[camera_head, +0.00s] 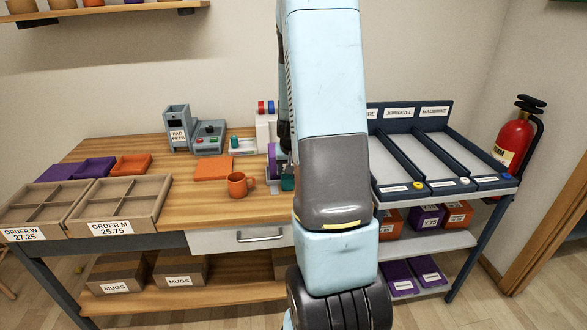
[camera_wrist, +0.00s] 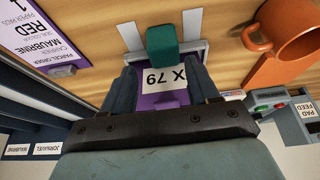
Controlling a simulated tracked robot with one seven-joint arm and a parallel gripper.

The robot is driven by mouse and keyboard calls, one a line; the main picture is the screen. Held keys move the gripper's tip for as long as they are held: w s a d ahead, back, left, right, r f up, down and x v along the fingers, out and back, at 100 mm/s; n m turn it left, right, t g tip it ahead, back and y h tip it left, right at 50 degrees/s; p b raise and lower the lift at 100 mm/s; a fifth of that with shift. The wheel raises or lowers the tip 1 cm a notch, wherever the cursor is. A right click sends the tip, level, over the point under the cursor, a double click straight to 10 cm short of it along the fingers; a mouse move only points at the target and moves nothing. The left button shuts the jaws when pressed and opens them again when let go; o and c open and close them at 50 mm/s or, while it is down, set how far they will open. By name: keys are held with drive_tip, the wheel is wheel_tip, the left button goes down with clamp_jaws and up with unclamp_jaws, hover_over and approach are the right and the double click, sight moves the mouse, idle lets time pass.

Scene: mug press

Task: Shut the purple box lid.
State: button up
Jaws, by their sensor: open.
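The purple box (camera_wrist: 148,101) lies in front of my gripper in the wrist view, with a white X 79 label on it. A green block-like object (camera_wrist: 165,47) shows at its far side. In the head view, part of the purple box (camera_head: 272,163) stands on the workbench, left of my arm and largely hidden by it. I cannot tell the lid's exact angle. My gripper (camera_wrist: 160,78) is open, its two dark fingers on either side of the labelled purple part. I cannot tell whether they touch it. The arm hides the gripper in the head view.
An orange mug (camera_head: 237,185) stands close left of the box, near an orange pad (camera_head: 212,166). The grey pad feed machine (camera_head: 177,125) is behind. Wooden order trays (camera_head: 121,205) are at left; a sloped three-lane rack (camera_head: 440,155) is at right.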

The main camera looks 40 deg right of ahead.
drive_tip(key=v, duration=1.3)
drive_tip(key=shift+r, duration=0.2)
drive_tip(key=shift+s, duration=0.15)
drive_tip(key=s+a+r+n+y, duration=0.1)
drive_tip(key=s+a+r+n, duration=0.1)
drive_tip(key=s+a+r, duration=0.5)
drive_tip(key=s+a+r+n+t+y, duration=0.1)
drive_tip(key=s+a+r+n, duration=0.2)
drive_tip(key=s+a+r, duration=0.4)
drive_tip(key=s+a, duration=0.5)
drive_tip(key=a, duration=0.3)
drive_tip(key=shift+r+n+t, duration=0.2)
drive_tip(key=shift+n+t, duration=0.1)
drive_tip(key=c, duration=0.3)
drive_tip(key=shift+a, duration=0.1)
